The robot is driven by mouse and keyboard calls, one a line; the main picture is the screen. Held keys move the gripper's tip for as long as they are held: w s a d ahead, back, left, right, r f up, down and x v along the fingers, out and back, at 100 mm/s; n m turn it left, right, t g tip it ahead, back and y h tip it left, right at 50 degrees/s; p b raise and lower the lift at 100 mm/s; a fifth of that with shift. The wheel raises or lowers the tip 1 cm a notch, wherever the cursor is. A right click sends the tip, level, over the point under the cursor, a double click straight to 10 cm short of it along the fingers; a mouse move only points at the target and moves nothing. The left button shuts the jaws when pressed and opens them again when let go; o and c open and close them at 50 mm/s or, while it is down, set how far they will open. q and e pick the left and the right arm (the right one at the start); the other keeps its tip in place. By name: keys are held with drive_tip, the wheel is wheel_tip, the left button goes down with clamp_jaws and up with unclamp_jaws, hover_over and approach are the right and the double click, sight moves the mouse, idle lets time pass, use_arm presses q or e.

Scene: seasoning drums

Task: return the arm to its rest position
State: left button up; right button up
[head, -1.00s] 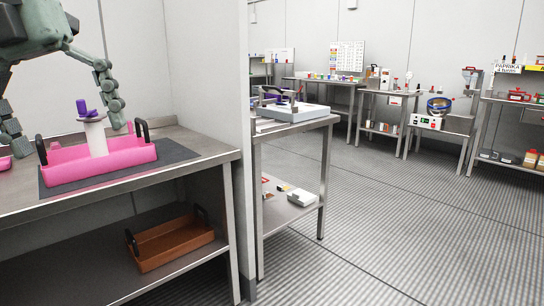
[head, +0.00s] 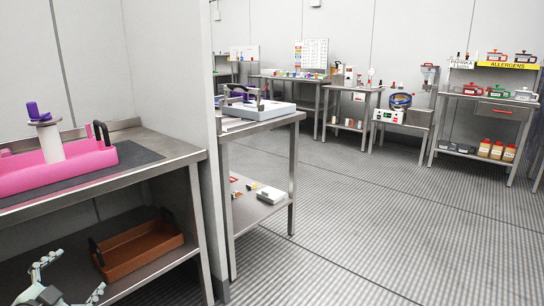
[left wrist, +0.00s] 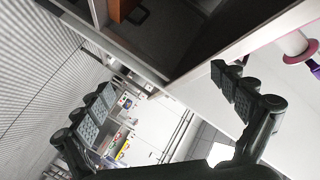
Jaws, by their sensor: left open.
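My left gripper (head: 75,272) is at the bottom left of the head view, low in front of the bench's lower shelf. Its fingers are spread and hold nothing. In the left wrist view the two fingers (left wrist: 166,80) stand wide apart with nothing between them. A pink tray (head: 85,160) is on the bench above, cut off by the left edge of the head view. A white cylinder with a purple handle (head: 51,145) stands upright in it. My right gripper is not in view.
A brown tray with dark handles (head: 140,248) sits on the lower shelf near the gripper. The bench leg (head: 201,235) and a wall panel (head: 213,150) are to the right. A second bench (head: 262,127) bears a white device. The floor (head: 360,220) is open further right.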

use_arm(q)
drive_tip(key=s+d+f+n+g+y, duration=0.2)
drive_tip(key=s+f+n+g, duration=0.3)
drive_tip(key=f, duration=0.8)
drive_tip(key=s+d+f+n+g+h, duration=0.1)
drive_tip(key=s+d+f+g, duration=0.6)
drive_tip(key=s+d+f, duration=1)
drive_tip(key=s+f+h, duration=0.1)
drive_tip(key=s, duration=0.2)
drive_tip(key=shift+f, duration=0.25)
drive_tip(key=shift+s, duration=0.1)
